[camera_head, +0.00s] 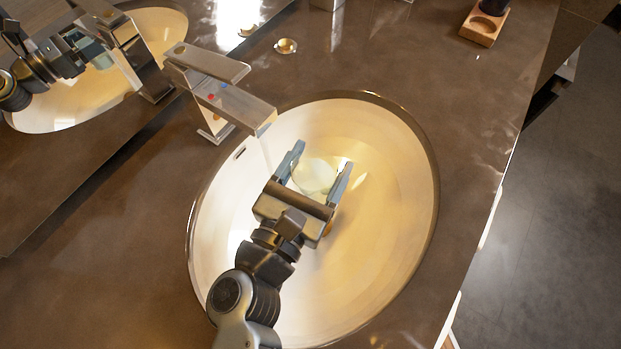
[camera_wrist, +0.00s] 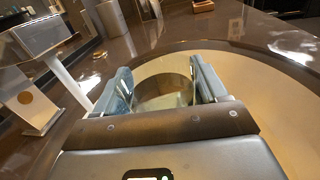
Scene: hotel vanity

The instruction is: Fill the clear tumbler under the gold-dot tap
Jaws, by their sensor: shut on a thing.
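The clear tumbler (camera_head: 316,177) is between the fingers of my gripper (camera_head: 321,172), over the sink basin. It also shows in the wrist view (camera_wrist: 166,92), with its round rim facing up; its fill level is hard to make out. My gripper (camera_wrist: 165,84) is shut on it. A pale water stream (camera_head: 265,150) falls from the spout, left of my left finger and apparently beside the tumbler.
The oval basin (camera_head: 395,200) surrounds my gripper, with free room to its right. A small gold round piece (camera_head: 286,46) lies on the dark counter behind the tap. A wooden holder (camera_head: 482,27) stands at the upper right. A mirror is at the left.

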